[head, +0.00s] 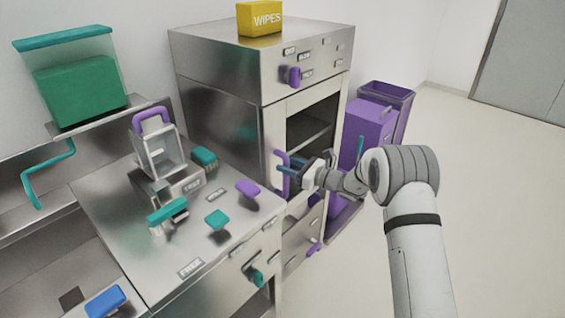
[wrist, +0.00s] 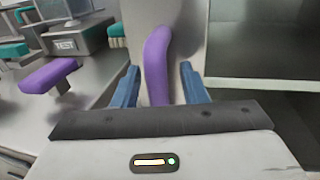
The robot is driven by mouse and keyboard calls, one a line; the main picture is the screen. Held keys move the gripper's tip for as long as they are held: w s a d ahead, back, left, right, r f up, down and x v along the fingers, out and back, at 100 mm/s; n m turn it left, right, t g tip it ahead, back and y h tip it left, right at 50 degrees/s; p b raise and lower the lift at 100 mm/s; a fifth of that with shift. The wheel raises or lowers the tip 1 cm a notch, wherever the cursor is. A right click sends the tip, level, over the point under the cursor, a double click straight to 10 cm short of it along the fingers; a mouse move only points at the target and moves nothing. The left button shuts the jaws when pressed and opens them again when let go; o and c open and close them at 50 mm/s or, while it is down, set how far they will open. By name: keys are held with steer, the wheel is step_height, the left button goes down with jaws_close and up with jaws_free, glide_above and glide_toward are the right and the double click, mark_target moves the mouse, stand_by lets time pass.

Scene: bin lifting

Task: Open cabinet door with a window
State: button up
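The cabinet door (head: 273,135) has a dark window (head: 312,140) and sits in the front of a steel cabinet; it looks closed. Its purple handle (head: 279,158) is upright on the door's left side. My gripper (head: 287,172) is at this handle, with its blue fingers pointing toward the door. In the wrist view the purple handle (wrist: 157,55) stands between the two fingers of my gripper (wrist: 157,77). A gap shows on each side, so the fingers are open around it and not closed on it. The handle's lower end is hidden behind the gripper body.
A steel counter (head: 130,235) with teal and purple knobs is left of my gripper. A purple bin (head: 368,128) stands right of the cabinet. A yellow wipes box (head: 262,19) is on top. The floor (head: 490,200) at the right is clear.

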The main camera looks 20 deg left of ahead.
steer(key=shift+w+a, duration=0.1)
steer(key=shift+a, duration=0.3)
steer(key=shift+c, duration=0.3)
steer(key=shift+r, duration=0.1)
jaws_close()
